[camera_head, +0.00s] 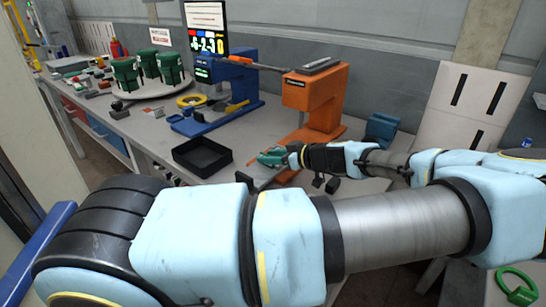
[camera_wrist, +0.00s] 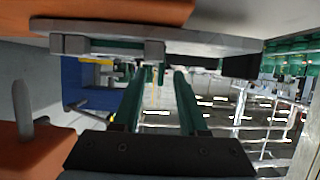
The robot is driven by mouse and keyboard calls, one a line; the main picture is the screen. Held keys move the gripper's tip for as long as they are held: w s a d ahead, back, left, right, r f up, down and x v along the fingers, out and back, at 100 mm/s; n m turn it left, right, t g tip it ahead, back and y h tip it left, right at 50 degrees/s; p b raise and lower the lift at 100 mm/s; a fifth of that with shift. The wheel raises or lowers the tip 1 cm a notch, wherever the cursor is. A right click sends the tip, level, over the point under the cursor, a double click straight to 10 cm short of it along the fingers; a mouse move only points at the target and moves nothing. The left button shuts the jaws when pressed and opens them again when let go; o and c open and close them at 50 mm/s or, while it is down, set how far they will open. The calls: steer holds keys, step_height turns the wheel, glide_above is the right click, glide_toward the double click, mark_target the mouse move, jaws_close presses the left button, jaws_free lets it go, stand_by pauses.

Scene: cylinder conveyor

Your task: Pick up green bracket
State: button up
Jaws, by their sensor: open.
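Several dark green bracket-like parts (camera_head: 145,70) stand on a white round stand at the back left of the bench; I cannot tell which one is the green bracket. Similar green shapes (camera_wrist: 290,65) show at the upper right of the wrist view. My gripper (camera_head: 265,157) is low over the bench, in front of the orange machine and well to the right of the stand. In the wrist view, its two long green fingers (camera_wrist: 160,75) are apart, with nothing seen held between them. A green ring-like piece (camera_head: 517,285) shows at the lower right of the head view.
The orange machine (camera_head: 315,95) stands close behind my gripper. A black tray (camera_head: 202,157) is left of it, and a blue machine (camera_head: 235,85) with a yellow ring (camera_head: 191,101) is farther back. A lit display (camera_head: 207,30) stands behind. Small parts lie on the left bench.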

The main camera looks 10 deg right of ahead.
steer(key=shift+c, duration=0.4)
jaws_close()
stand_by(0.9)
